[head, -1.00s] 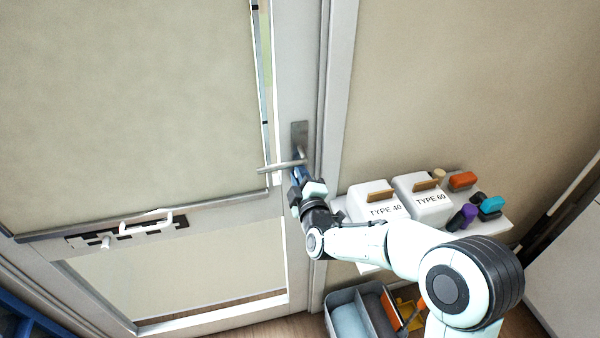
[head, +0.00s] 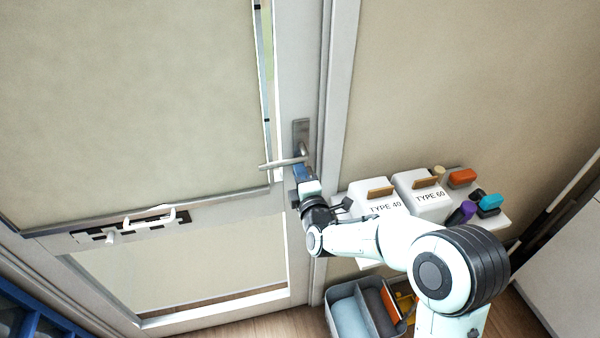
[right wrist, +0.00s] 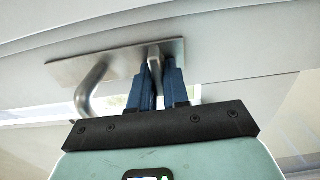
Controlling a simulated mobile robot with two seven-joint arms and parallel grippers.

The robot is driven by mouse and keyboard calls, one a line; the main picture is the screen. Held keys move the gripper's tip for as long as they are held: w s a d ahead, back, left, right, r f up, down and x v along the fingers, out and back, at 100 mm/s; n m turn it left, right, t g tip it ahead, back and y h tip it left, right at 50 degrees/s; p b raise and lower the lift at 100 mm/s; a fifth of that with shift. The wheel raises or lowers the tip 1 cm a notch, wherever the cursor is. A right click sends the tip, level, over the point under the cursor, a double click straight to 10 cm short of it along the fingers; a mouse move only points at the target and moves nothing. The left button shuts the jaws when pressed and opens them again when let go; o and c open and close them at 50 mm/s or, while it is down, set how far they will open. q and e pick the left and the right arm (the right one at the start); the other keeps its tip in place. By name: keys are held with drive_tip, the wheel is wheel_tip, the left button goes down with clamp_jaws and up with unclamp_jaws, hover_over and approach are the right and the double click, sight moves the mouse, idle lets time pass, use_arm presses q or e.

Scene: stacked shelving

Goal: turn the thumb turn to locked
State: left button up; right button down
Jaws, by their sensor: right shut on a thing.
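A metal lock plate (head: 301,130) is on the door's right stile, with a lever handle (head: 283,164) pointing left. My right gripper (head: 302,172) is at the plate just below the lever; its own wrist hides the lower plate in the head view. In the right wrist view, the blue fingers (right wrist: 163,82) are shut on the thumb turn (right wrist: 154,57), a small metal tab standing out from the plate (right wrist: 120,62). The lever (right wrist: 88,88) curves out left of the fingers, apart from them. My left gripper is out of view.
Right of the door, a shelf holds white boxes marked TYPE 40 (head: 382,203) and TYPE 60 (head: 427,195), plus several coloured items. A grey bin (head: 345,308) stands on the floor below.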

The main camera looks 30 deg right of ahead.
drive_tip(key=shift+f, duration=0.1)
drive_tip(key=c, duration=1.2)
unclamp_jaws()
drive_tip(key=shift+s, duration=0.1)
drive_tip(key=v, duration=1.3)
drive_tip(key=shift+b, duration=0.35)
drive_tip(key=shift+s+d, duration=0.1)
